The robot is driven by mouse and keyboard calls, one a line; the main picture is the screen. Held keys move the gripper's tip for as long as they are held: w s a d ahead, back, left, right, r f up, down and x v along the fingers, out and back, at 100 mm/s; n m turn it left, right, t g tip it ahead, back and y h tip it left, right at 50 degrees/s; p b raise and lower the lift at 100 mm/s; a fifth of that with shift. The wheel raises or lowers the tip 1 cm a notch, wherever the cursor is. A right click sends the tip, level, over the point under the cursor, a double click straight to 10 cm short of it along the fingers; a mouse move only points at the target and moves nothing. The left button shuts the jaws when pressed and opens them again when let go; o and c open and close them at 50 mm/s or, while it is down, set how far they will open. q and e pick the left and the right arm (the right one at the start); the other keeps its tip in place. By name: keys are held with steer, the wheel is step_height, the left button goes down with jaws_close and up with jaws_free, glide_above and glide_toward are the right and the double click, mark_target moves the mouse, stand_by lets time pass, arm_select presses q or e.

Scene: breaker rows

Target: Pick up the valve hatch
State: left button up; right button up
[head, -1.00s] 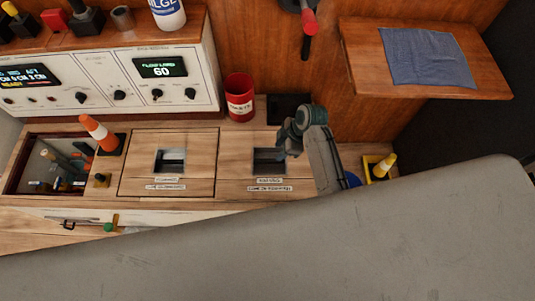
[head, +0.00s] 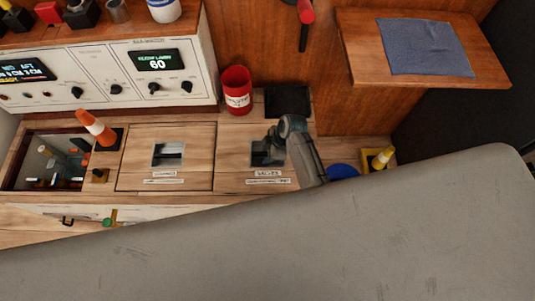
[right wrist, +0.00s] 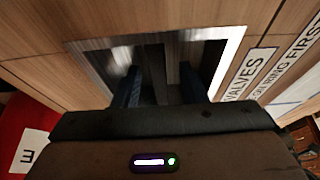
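The valve hatch (head: 230,175) is a wooden panel in the counter with a metal-framed recessed pull and a label reading VALVES. It lies flat and level with the counter. In the right wrist view its wood (right wrist: 45,78) surrounds the recess. My right gripper (head: 268,153) is at the recess, pointing down. In the right wrist view its fingers (right wrist: 160,90) reach into the recess, apart, with a dark upright bar between them and gaps showing. Fingertip depth is hidden. My left gripper is not in view.
Another closed hatch (head: 140,163) lies to the left, and beyond it an open bay (head: 40,160) with pipes. A red can (head: 236,92) stands behind the valve hatch. A large grey surface (head: 300,240) fills the foreground.

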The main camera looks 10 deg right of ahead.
steer(key=shift+f, duration=0.1)
jaws_close()
stand_by(1.3)
